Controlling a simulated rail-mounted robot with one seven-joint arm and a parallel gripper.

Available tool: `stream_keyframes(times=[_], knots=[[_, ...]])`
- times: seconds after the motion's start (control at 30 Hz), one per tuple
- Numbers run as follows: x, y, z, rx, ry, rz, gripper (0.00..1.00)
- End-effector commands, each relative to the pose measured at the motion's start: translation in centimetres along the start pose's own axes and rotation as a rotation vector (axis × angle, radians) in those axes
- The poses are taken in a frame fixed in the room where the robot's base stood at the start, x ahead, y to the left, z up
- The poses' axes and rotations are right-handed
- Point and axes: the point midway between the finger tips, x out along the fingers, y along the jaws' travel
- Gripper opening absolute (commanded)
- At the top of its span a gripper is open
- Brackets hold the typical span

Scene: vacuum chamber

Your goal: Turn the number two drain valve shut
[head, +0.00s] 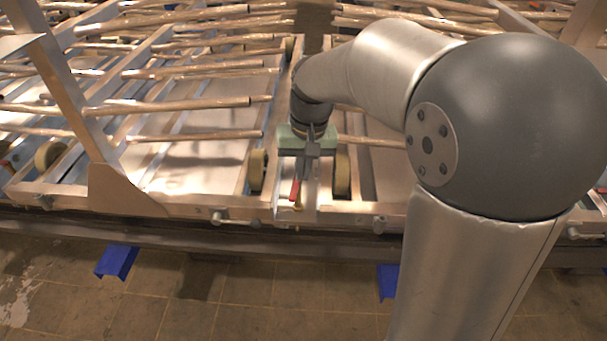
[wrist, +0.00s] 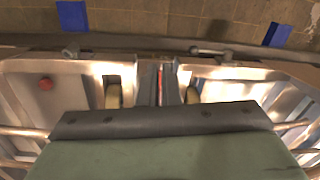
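A red valve handle (head: 295,190) with a small brass-coloured fitting (head: 299,206) below it sits at the front of the metal frame, between two pale wheels. I take it for the drain valve; no number is legible. My gripper (head: 307,182) points down right beside the handle in the head view. In the wrist view, my two dark fingers (wrist: 161,85) stand close together, with a sliver of the red handle (wrist: 160,76) showing in the narrow gap. I cannot tell whether they touch it. The fingers and gripper body hide part of the valve.
Pale wheels (head: 257,170) and (head: 342,174) flank the valve closely. Long copper-coloured rods (head: 190,106) cross the frame behind. A dark rail (head: 160,226) runs along the front, above blue supports (head: 117,261).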

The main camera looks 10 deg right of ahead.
Motion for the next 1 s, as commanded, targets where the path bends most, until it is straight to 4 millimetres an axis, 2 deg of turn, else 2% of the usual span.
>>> stream_keyframes(times=[0.03,0.1,0.2,0.3,0.4,0.53,0.67,1.0], knots=[[2.8,0.7,-0.5,0.007,0.011,-0.048,0.0],[6.1,1.5,-1.7,0.011,0.061,-0.146,0.0],[10.4,3.6,-4.2,0.037,0.185,-0.268,0.0],[13.4,6.7,-6.5,0.081,0.321,-0.323,0.0],[15.0,9.6,-8.0,0.122,0.423,-0.328,0.0],[15.8,11.3,-8.9,0.148,0.482,-0.32,0.0],[16.5,11.0,-9.5,0.147,0.486,-0.32,0.0],[22.5,9.1,-12.7,0.146,0.482,-0.32,0.0]])
